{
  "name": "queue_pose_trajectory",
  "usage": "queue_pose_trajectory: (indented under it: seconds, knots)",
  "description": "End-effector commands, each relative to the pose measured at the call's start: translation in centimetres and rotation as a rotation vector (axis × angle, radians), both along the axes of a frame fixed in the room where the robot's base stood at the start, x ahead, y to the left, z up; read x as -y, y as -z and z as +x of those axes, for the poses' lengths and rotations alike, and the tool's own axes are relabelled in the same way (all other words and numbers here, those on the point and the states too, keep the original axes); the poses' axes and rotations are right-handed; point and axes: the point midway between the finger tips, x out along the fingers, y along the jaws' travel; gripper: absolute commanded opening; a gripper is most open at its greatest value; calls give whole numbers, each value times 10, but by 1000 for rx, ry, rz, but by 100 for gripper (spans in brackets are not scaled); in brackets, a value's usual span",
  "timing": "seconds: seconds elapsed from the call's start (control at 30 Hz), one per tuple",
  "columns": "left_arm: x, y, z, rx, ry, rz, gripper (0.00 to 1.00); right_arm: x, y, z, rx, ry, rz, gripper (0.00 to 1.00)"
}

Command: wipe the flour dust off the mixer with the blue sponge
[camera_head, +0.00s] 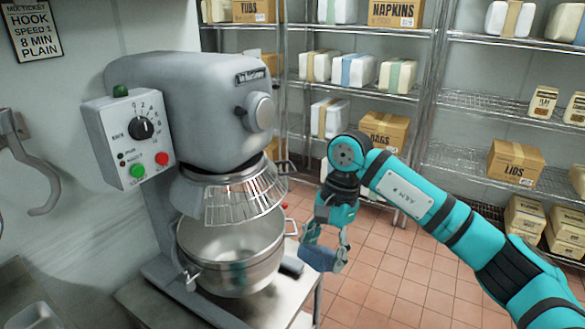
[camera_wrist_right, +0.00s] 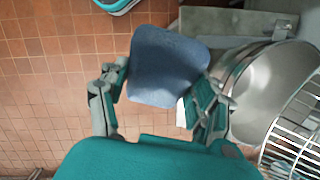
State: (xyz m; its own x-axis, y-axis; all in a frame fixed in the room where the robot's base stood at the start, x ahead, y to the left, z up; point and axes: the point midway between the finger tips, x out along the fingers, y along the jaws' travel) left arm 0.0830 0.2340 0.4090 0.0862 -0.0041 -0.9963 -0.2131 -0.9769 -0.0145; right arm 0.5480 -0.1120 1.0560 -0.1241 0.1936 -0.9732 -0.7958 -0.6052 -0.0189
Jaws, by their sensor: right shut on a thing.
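The grey mixer (camera_head: 200,105) stands at the left in the head view, with a wire guard (camera_head: 235,200) over its steel bowl (camera_head: 232,245). The bowl also shows at the right of the right wrist view (camera_wrist_right: 262,85). My right gripper (camera_head: 325,250) is shut on the blue sponge (camera_head: 322,258), to the right of the bowl and apart from it. In the right wrist view the sponge (camera_wrist_right: 168,65) sits between the two fingers, above the tiled floor. I cannot make out flour dust on the mixer. My left gripper is not in view.
A control box (camera_head: 130,138) with a dial and buttons juts from the mixer's side. The mixer stands on a metal table (camera_head: 150,300). Wire shelves with boxes (camera_head: 515,162) line the back. A metal hook (camera_head: 40,180) hangs at left. Tiled floor (camera_head: 375,280) is open at right.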

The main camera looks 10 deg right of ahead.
Motion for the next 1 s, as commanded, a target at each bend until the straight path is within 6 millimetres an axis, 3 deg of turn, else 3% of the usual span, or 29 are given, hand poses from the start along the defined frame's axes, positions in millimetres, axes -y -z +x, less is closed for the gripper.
queue_pose_trajectory:
  seconds: [0.23,0.6,0.8,1.0]
  knots:
    - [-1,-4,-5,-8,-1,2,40,-23,-29,38,-131,470,313,12]
    - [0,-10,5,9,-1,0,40,-49,-82,94,-82,989,796,12]
    - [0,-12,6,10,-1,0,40,-55,-111,124,-11,1132,971,12]
    - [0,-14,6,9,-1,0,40,-60,-118,135,7,1160,1010,12]
